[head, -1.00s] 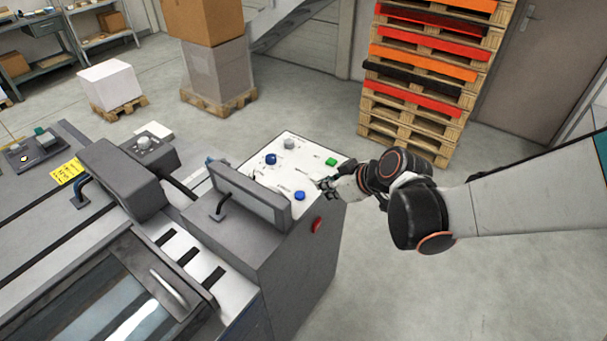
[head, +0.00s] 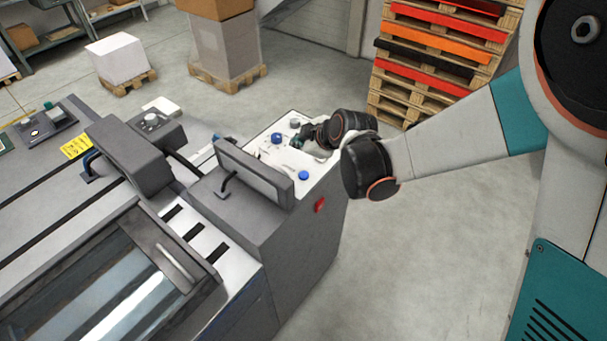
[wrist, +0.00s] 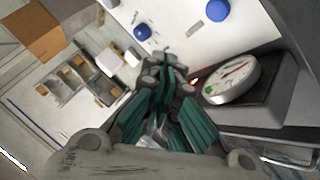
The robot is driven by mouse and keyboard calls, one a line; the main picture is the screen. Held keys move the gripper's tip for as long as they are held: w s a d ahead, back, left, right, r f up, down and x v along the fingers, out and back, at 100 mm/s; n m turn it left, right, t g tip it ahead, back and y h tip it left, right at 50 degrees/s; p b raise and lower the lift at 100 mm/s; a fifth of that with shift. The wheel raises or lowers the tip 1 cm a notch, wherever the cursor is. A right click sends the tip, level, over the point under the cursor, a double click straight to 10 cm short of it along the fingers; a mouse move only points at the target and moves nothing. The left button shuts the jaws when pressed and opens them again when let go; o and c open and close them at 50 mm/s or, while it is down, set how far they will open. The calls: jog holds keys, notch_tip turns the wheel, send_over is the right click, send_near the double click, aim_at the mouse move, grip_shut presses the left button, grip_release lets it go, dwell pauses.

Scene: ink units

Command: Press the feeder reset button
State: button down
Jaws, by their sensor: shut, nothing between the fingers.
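The white control panel (head: 318,168) sits on top of the grey machine's end. It carries a blue knob (head: 277,138), a grey knob (head: 295,123) and a round blue button (head: 303,175) near the front edge. Which control is the feeder reset button I cannot tell; labels are too small to read. My gripper (head: 297,142) is over the panel beside the blue knob, its fingers shut and empty. In the wrist view my gripper (wrist: 170,75) points over the panel, with two blue controls, one (wrist: 217,10) larger, beyond. Contact is not visible. My wrist covers part of the panel.
A grey upright box (head: 255,172) stands at the panel's left. A red button (head: 320,205) is on the machine's side. Stacked pallets (head: 430,65) stand behind; floor at right is clear.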

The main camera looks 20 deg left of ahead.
aim_at(302, 176)
jog(key=shift+f+b, duration=2.95)
jog(key=shift+f, duration=1.3)
jog(key=shift+f+b, duration=0.4)
jog(key=shift+b, duration=0.05)
jog(key=shift+f+b, duration=0.4)
jog(key=shift+r, duration=0.15)
jog(key=shift+r+p, duration=0.5)
jog(key=shift+r, duration=0.2)
jog(key=shift+r+p, duration=1.7)
jog(key=shift+r, duration=0.85)
